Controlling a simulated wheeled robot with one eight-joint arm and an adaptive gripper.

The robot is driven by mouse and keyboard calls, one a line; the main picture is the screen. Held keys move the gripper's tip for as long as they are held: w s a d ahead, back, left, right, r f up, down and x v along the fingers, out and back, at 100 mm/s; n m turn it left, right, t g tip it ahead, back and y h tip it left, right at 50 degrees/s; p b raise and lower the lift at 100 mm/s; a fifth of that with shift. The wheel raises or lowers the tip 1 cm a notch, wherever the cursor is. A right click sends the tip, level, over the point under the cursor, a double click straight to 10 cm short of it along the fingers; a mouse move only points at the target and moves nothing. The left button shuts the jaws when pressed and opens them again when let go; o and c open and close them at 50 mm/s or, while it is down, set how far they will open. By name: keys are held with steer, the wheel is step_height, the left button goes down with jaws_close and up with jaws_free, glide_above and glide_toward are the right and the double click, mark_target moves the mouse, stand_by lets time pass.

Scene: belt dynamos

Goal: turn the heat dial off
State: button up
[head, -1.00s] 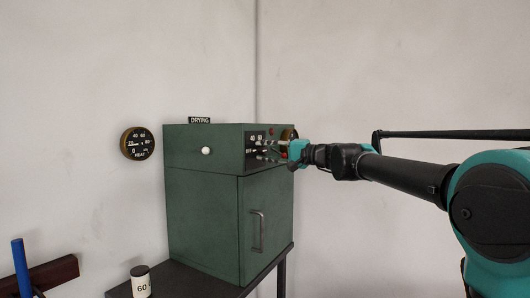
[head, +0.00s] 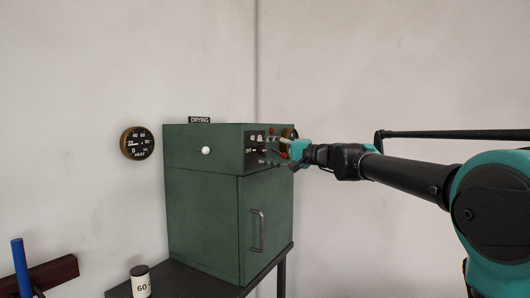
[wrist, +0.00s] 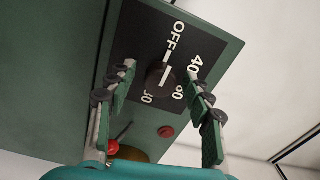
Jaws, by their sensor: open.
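The heat dial (wrist: 160,78) is a dark round knob with a white pointer line, on a black plate (wrist: 135,35) marked OFF, 40 and further numbers. My gripper (wrist: 160,76) is open, with one finger on each side of the knob. I cannot tell whether either finger touches it. In the head view my gripper (head: 275,151) is at the front panel of the green drying cabinet (head: 205,220), and the knob is mostly hidden behind the fingers.
A round HEAT gauge (head: 137,143) hangs on the wall; its needle is too small to read. The cabinet has a white side knob (head: 206,150) and a door handle (head: 257,231). Red buttons (wrist: 165,131) sit near the dial.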

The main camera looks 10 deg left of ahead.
steer(key=v, duration=1.1)
steer(key=shift+d, duration=0.2)
steer(key=shift+s, duration=0.1)
steer(key=s+d+f+g+h, duration=0.1)
steer(key=s+d+f+h, duration=0.15)
steer(key=f, duration=0.95)
steer(key=s+d+f+n+h, duration=0.15)
steer(key=s+f+h, duration=0.25)
steer(key=f, duration=0.7)
steer(key=s+d+f+g+h, duration=0.1)
steer(key=s+d+f+h, duration=0.2)
steer(key=f, duration=0.9)
steer(key=s+d+f+h, duration=0.4)
steer(key=s+d+f, duration=0.3)
steer(key=d+f, duration=0.1)
steer(key=s+d+f+h, duration=0.3)
steer(key=s+d+f, duration=0.4)
steer(key=f, duration=0.4)
steer(key=shift+d+f+n+h, duration=0.3)
steer(key=shift+d+n+h, duration=0.05)
steer(key=shift+d, duration=0.2)
steer(key=shift+w, duration=0.1)
steer(key=shift+c, duration=0.3)
